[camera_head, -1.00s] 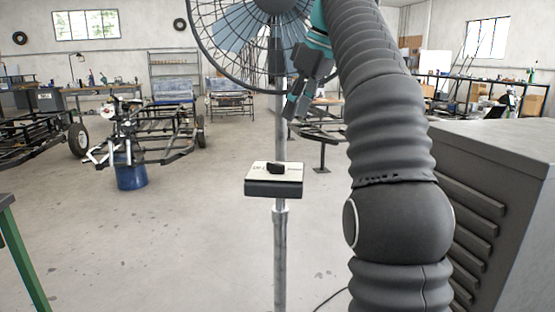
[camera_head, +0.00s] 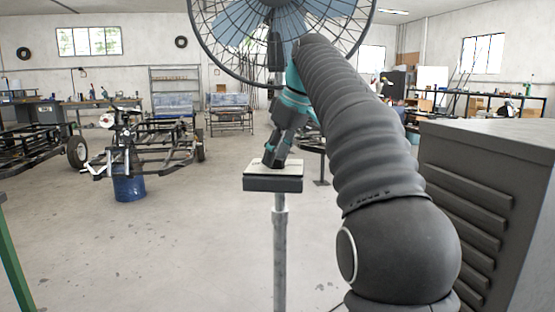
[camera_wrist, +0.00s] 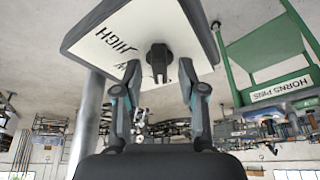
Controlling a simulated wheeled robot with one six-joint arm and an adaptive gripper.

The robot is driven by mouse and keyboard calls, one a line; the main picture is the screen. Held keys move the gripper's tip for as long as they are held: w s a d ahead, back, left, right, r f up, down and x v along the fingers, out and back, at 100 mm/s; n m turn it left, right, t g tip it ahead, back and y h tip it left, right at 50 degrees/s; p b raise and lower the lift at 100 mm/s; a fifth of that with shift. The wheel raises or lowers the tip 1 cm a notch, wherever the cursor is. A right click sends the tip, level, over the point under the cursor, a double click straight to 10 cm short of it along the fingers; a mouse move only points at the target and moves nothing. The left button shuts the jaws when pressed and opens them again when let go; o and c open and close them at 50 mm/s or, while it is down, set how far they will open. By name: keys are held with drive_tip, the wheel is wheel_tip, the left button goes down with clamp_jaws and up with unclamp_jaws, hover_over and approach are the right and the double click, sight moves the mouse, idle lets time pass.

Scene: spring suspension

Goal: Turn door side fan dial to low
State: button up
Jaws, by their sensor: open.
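The fan (camera_head: 275,40) stands ahead on a grey pole (camera_head: 280,250). Its control box (camera_head: 272,184) has a pale top panel and sits partway up the pole. In the wrist view the black dial (camera_wrist: 158,60) stands on the white panel (camera_wrist: 118,38), with "HIGH" printed beside it and other lettering partly hidden. My gripper (camera_wrist: 160,78) is open, with one finger on each side of the dial's near end. I cannot tell whether the fingers touch it. In the head view my gripper (camera_head: 272,160) is over the box and hides the dial.
A grey louvred cabinet (camera_head: 480,200) stands close on the right. A vehicle frame (camera_head: 160,145) and a blue drum (camera_head: 129,187) are at the left. A green stand (camera_wrist: 265,60) with a "HORNS PINS" label shows in the wrist view. The floor around the pole looks clear.

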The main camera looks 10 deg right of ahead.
clamp_jaws()
drive_tip(key=shift+m, duration=0.3)
drive_tip(key=m+h+p, duration=0.1)
drive_tip(key=m+p, duration=0.1)
drive_tip(key=shift+a+m+t, duration=0.15)
drive_tip(key=shift+m+t, duration=0.15)
drive_tip(key=m+h+p, duration=0.1)
drive_tip(key=m+p, duration=0.1)
drive_tip(key=m, duration=0.1)
drive_tip(key=shift+s+a+r+m, duration=0.1)
drive_tip(key=shift+m, duration=0.2)
drive_tip(key=m+h+p, duration=0.2)
drive_tip(key=m, duration=0.2)
drive_tip(key=shift+m, duration=0.4)
